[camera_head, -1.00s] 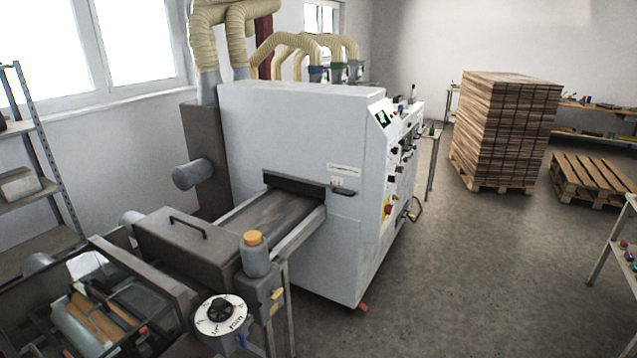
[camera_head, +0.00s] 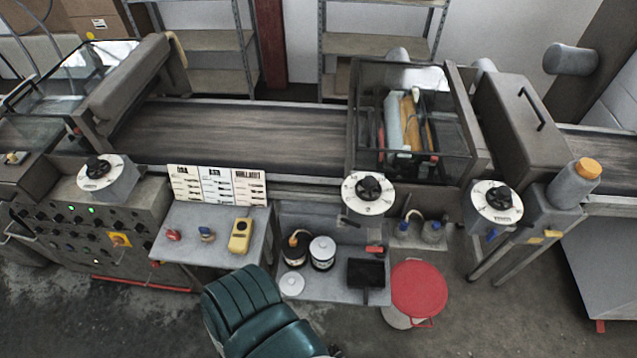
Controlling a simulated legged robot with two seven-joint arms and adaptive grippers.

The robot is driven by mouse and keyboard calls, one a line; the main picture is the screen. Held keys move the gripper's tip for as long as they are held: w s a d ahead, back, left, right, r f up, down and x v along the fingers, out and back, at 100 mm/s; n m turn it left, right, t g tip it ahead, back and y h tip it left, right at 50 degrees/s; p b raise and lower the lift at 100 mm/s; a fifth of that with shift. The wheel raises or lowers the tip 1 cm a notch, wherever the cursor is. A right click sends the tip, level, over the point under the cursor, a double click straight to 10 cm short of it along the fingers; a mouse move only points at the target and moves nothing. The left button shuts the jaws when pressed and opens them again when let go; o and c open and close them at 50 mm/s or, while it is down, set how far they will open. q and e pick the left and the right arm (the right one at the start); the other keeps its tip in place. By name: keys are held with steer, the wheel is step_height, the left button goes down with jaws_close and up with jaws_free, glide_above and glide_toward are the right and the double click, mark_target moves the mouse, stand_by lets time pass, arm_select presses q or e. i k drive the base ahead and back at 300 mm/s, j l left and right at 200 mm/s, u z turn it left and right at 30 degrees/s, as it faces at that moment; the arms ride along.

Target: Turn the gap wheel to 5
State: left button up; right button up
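Three white round dials with black knobs show along the front of the conveyor line. One dial (camera_head: 98,173) is on the left above a control panel. One dial (camera_head: 368,191) is in the middle, below the glass-covered roller unit. One dial (camera_head: 496,200) is on the right, beside a grey bottle with an orange cap (camera_head: 575,185). Their marks are too small to read, so I cannot tell which is the gap wheel or what it is set to. Neither of my grippers is in view.
A green chair (camera_head: 245,305) stands in front of the line. A small grey table (camera_head: 190,238) holds a yellow device (camera_head: 240,235). A shelf with pots (camera_head: 320,290) and a red-lidded bucket (camera_head: 418,288) stand below the middle dial. Bare floor lies in front at the lower right.

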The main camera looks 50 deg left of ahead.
mark_target(369, 183)
steer(key=u, duration=1.25)
steer(key=l+z, duration=0.1)
steer(key=l, duration=0.65)
